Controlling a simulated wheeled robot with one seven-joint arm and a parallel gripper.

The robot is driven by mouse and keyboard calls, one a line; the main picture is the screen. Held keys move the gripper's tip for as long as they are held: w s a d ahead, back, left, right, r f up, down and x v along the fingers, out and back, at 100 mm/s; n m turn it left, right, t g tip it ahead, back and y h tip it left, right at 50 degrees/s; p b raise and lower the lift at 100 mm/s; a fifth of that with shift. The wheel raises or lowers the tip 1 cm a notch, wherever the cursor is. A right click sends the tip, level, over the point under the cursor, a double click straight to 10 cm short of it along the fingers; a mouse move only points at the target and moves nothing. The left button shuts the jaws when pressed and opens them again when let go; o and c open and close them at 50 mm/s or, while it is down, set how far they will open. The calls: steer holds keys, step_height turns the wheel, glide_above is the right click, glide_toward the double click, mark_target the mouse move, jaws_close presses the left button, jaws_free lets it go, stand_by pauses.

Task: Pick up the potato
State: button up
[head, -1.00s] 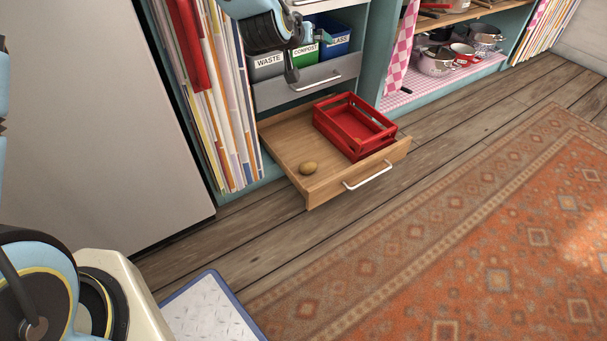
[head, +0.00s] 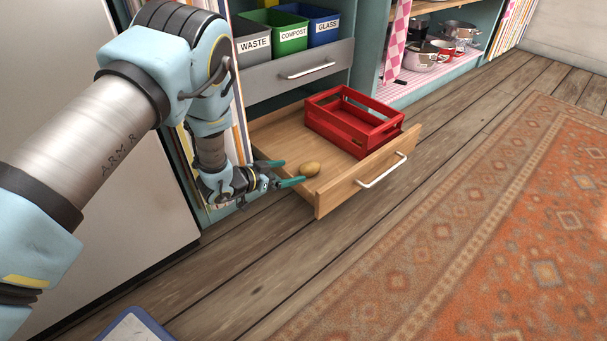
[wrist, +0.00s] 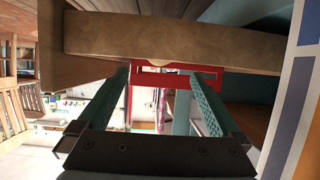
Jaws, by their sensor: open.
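The potato (head: 310,168) is small and brown and lies in the front left corner of the open wooden drawer (head: 283,136). My gripper (head: 292,172) is at the drawer's left side, its teal fingers pointing right towards the potato. The fingers are apart and nothing is held between them. In the wrist view my gripper (wrist: 161,72) shows two spread fingers, with a brown drawer wall (wrist: 170,40) across the view. The potato is mostly hidden there; a tiny tan patch by that wall may be part of it.
A red crate (head: 345,133) stands in the drawer behind and right of the potato. Above is a grey drawer (head: 300,72) with labelled bins. A tall pale cabinet stands left of my gripper. The wooden floor (head: 250,270) and patterned rug (head: 480,230) are clear.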

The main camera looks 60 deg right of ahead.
mark_target(302, 170)
steer(key=b+x, duration=0.1)
steer(key=x, duration=0.2)
steer(key=shift+f, duration=0.1)
steer(key=b+x, duration=0.1)
steer(key=x, duration=0.1)
steer(key=b+x, duration=0.2)
steer(key=shift+d+f+b, duration=0.15)
steer(key=shift+f+b, duration=0.15)
steer(key=shift+f, duration=0.05)
steer(key=shift+d, duration=0.4)
steer(key=c, duration=1.5)
